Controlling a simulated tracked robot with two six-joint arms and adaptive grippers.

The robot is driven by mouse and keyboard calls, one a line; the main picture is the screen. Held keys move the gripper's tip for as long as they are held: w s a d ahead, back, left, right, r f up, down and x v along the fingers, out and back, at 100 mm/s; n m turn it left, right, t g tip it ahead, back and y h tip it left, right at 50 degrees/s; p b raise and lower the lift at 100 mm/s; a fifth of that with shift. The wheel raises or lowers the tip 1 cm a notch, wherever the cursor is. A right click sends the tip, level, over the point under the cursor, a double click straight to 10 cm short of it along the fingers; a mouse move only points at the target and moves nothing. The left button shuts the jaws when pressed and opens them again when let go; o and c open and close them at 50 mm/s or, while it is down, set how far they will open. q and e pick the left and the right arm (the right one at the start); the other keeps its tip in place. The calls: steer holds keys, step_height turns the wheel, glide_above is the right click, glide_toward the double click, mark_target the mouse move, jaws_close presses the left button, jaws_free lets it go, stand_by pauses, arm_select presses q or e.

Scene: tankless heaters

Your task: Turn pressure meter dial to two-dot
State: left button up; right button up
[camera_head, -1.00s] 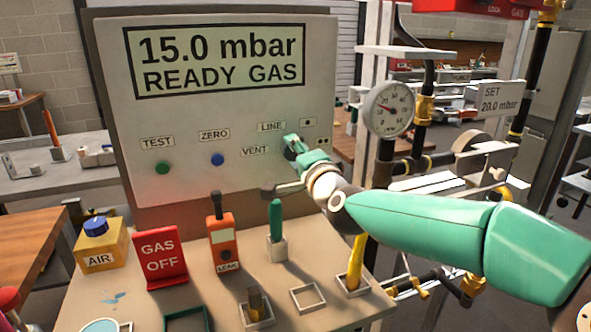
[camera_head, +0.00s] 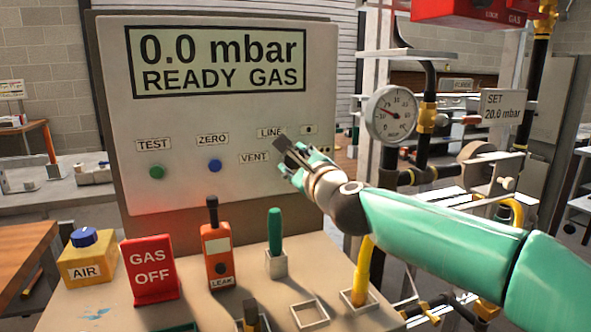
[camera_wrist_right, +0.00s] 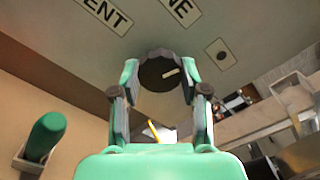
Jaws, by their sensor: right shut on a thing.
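The pressure meter (camera_head: 225,110) is a grey panel whose screen (camera_head: 220,62) reads "0.0 mbar READY GAS". Its dark round dial (camera_wrist_right: 158,74) has a short white pointer mark, on its right side in the wrist view. Labels LINE (camera_head: 270,132), VENT (camera_head: 254,158) and a one-dot label (camera_head: 310,129) surround the dial; the one-dot label also shows in the wrist view (camera_wrist_right: 221,54). My left gripper is out of view.
Green TEST (camera_head: 156,171) and blue ZERO (camera_head: 215,166) buttons sit left of the dial. Below stand an orange LEAK tool (camera_head: 217,250), a green-handled tool (camera_head: 275,232) and a GAS OFF sign (camera_head: 151,268). A round gauge (camera_head: 391,114) and pipes stand close on the right.

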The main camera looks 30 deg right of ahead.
steer(key=m+b, duration=0.1)
steer(key=m, duration=0.1)
steer(key=f+m+b, duration=0.1)
steer(key=m, duration=0.2)
steer(key=shift+w+a+m, duration=0.1)
steer(key=shift+m, duration=0.2)
steer(key=shift+m+b, duration=0.75)
steer(key=shift+m, duration=1.45)
steer(key=shift+r, duration=0.1)
steer(key=o, duration=1.1)
steer(key=shift+o, duration=0.2)
steer(key=shift+r, duration=0.2)
